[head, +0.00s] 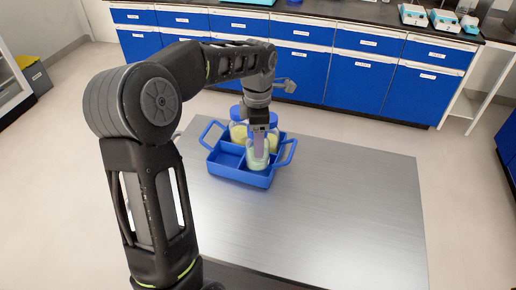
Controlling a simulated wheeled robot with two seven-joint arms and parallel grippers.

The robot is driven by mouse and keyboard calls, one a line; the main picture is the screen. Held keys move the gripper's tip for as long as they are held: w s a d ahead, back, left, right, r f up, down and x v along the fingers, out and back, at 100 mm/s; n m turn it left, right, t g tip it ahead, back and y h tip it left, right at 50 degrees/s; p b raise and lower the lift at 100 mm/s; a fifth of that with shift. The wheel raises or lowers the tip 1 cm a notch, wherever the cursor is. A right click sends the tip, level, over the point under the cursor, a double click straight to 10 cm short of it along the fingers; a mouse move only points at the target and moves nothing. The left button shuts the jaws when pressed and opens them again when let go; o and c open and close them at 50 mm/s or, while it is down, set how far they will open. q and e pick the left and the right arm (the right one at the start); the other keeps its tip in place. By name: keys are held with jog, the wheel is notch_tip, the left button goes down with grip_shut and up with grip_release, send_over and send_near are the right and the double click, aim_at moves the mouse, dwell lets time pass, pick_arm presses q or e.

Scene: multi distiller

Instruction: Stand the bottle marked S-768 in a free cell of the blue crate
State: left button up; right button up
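The blue crate (238,176) stands on the metal table, with a raised handle at each end. A clear bottle with pale contents (257,162) is upright at the crate's front right cell. Two bottles with yellowish contents are behind it: one at the back left (238,132) with a blue cap, one at the back right (273,142). No label can be read, so I cannot tell which is S-768. My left gripper (259,132) points down right over the front bottle and hides its top. Whether its fingers are closed on it is unclear. My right gripper is out of view.
The left cell (229,157) of the crate looks empty. The metal table (345,205) is clear to the right and in front of the crate. Blue cabinets (300,65) with a dark counter stand behind. Several small devices (445,20) sit on the counter.

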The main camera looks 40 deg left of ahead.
pick_arm(q)
jog(key=shift+f, duration=1.85)
jog(key=o, duration=1.8)
jog(key=shift+f, duration=0.15)
jog(key=shift+o, duration=0.2)
notch_tip(320, 180, up, 12)
jog(key=shift+r, duration=0.15)
